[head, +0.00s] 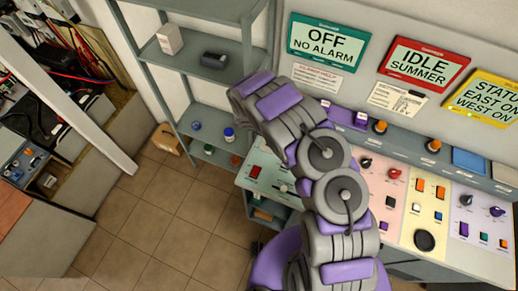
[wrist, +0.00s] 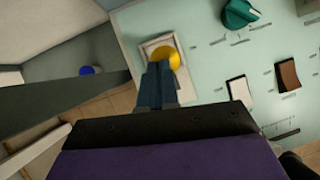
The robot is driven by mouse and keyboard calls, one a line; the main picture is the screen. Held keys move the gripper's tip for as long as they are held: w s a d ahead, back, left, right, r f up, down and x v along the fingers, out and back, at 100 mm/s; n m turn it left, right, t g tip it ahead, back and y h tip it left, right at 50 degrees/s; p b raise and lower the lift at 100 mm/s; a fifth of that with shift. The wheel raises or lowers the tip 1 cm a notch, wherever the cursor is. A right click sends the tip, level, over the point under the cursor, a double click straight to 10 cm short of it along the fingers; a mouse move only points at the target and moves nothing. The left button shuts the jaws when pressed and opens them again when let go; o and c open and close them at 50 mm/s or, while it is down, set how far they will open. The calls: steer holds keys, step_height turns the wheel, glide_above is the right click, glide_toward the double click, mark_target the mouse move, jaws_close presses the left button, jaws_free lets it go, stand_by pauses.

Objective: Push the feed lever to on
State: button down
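In the wrist view a yellow rounded knob (wrist: 168,54), which looks like the lever's end, sits in a pale square frame on a light green panel (wrist: 205,75). I see no readable label naming it as the feed lever. My gripper (wrist: 159,66) has its two dark blue fingers side by side, with no clear gap. The fingertips overlap the near side of the knob in the picture; I cannot tell whether they touch it. Nothing shows held between them. In the head view my arm hides the gripper and the knob.
A green rotary knob (wrist: 240,13), a white rocker switch (wrist: 238,90) and a brown one (wrist: 288,75) are close by on the panel. In the head view, grey shelves (head: 190,65) stand left of the console.

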stand_by(0.4)
steer(key=w+v, duration=0.1)
steer(key=v, duration=1.2)
steer(key=shift+w+r, duration=0.3)
